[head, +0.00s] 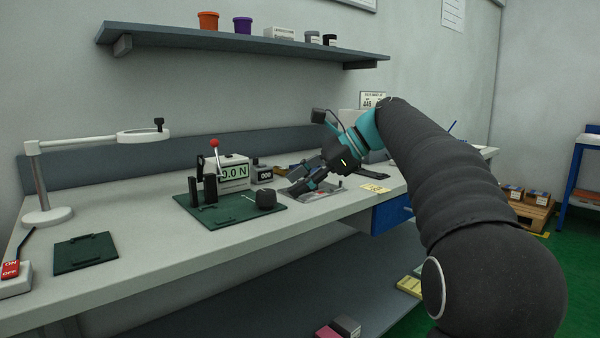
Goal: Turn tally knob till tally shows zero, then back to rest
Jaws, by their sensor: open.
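The tally looks to be the small grey box (262,176) with a dark number window, on the bench right of the force display. Its digits are too small to read surely. A small dark knob-like part (256,162) shows at its top; I cannot tell for sure that it is the tally knob. My gripper (299,189) is open and points down and left, just right of the tally and apart from it. Its fingers are low over a grey tray (322,194), and I cannot tell whether they touch anything.
A lamp (47,216) and a second green plate (85,253) are at left. A shelf (240,42) hangs above.

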